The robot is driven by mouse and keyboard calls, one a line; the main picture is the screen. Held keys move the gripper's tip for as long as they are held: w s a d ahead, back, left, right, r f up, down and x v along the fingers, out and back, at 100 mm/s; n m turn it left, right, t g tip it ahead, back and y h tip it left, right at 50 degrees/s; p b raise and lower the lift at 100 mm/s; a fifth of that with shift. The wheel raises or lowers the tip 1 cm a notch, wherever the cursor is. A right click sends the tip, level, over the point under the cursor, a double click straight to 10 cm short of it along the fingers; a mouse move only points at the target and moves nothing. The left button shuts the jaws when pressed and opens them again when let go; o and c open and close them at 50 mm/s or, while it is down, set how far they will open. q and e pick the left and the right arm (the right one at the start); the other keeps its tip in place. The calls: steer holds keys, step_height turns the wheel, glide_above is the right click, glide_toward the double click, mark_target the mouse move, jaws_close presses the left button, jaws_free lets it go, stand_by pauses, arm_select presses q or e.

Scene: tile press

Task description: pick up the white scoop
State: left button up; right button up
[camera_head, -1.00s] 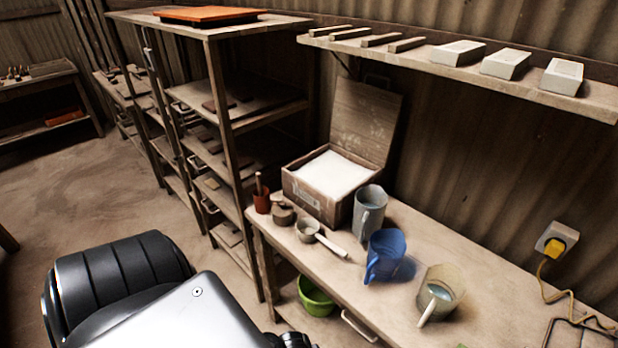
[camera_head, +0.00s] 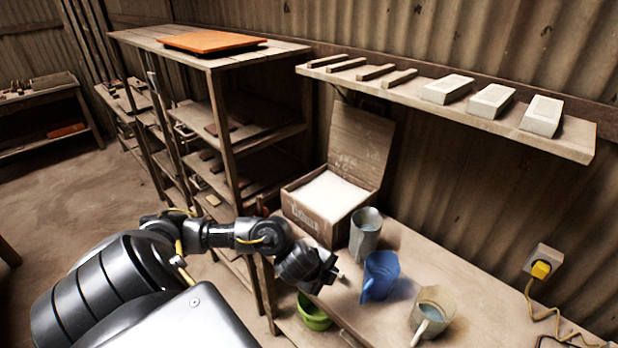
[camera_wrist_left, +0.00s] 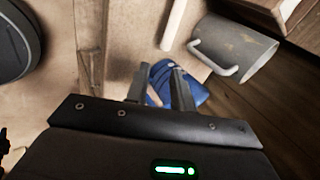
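The white scoop has a pale handle; its tip shows just beyond my left gripper in the head view (camera_head: 344,281), and the handle comes in from the top of the left wrist view (camera_wrist_left: 174,24). The scoop's bowl is hidden behind my left arm in the head view and lies outside the left wrist view. My left gripper (camera_head: 331,270) is over the front left of the workbench. In the left wrist view (camera_wrist_left: 160,88) its two fingers are apart with nothing seen held between them. The handle is ahead of the fingertips, apart from them in the picture. My right gripper is not in view.
A grey jug (camera_head: 365,236), a blue jug (camera_head: 381,277) and a beige jug (camera_head: 434,308) stand right of my left gripper. An open box of white powder (camera_head: 308,209) is behind it. A green bowl (camera_head: 313,314) sits below the bench. A wall shelf (camera_head: 420,99) runs above.

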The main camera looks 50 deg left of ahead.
arm_select(q)
steer(key=shift+m+y, duration=0.3)
steer(key=w+a+f, duration=0.1)
steer(key=w+a+f+b, duration=0.1)
steer(key=a, duration=0.1)
steer(key=w+a+f, duration=0.1)
steer(key=shift+a+f+b, duration=0.2)
steer(key=shift+f+b, duration=0.05)
steer(key=shift+b, duration=0.05)
steer(key=shift+x, duration=2.95)
jaws_close()
